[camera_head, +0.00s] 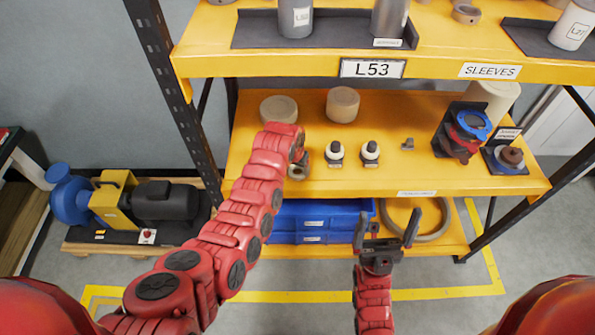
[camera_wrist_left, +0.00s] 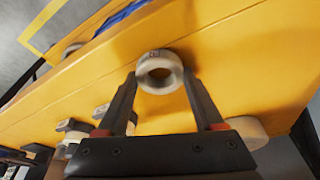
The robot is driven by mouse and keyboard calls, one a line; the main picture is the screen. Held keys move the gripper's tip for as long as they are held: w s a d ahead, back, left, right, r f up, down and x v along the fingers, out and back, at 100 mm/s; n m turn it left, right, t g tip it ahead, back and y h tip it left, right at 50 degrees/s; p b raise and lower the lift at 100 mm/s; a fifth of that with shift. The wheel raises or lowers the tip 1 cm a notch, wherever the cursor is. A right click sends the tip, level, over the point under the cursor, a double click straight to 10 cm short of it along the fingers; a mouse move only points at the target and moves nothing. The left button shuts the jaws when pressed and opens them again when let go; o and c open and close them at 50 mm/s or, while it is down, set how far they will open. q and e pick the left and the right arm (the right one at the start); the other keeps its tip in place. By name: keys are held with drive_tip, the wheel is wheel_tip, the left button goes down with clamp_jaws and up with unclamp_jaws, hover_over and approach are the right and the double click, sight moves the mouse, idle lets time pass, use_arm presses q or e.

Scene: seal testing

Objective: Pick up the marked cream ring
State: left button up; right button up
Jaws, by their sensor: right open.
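The cream ring (camera_wrist_left: 160,60) lies on the yellow shelf in the left wrist view, with a small dark mark on its rim. My left gripper (camera_wrist_left: 160,78) is open, with its two fingers on either side of the ring; I cannot tell whether they touch it. In the head view my left gripper (camera_head: 301,158) is over the shelf's left part and partly hides the ring. My right gripper (camera_head: 390,230) is open and empty, in front of the shelf edge.
Two cream cylinders (camera_head: 279,109) (camera_head: 342,104) stand behind on the shelf (camera_head: 400,130). Two white-topped fittings (camera_head: 335,153) (camera_head: 370,152) stand right of the ring. Blue bins (camera_head: 310,222) and a large hoop (camera_head: 440,210) are below. The upper shelf (camera_head: 280,62) overhangs.

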use_arm(q)
drive_tip(key=c, duration=0.5)
drive_tip(key=shift+r, duration=0.2)
drive_tip(key=shift+c, duration=0.2)
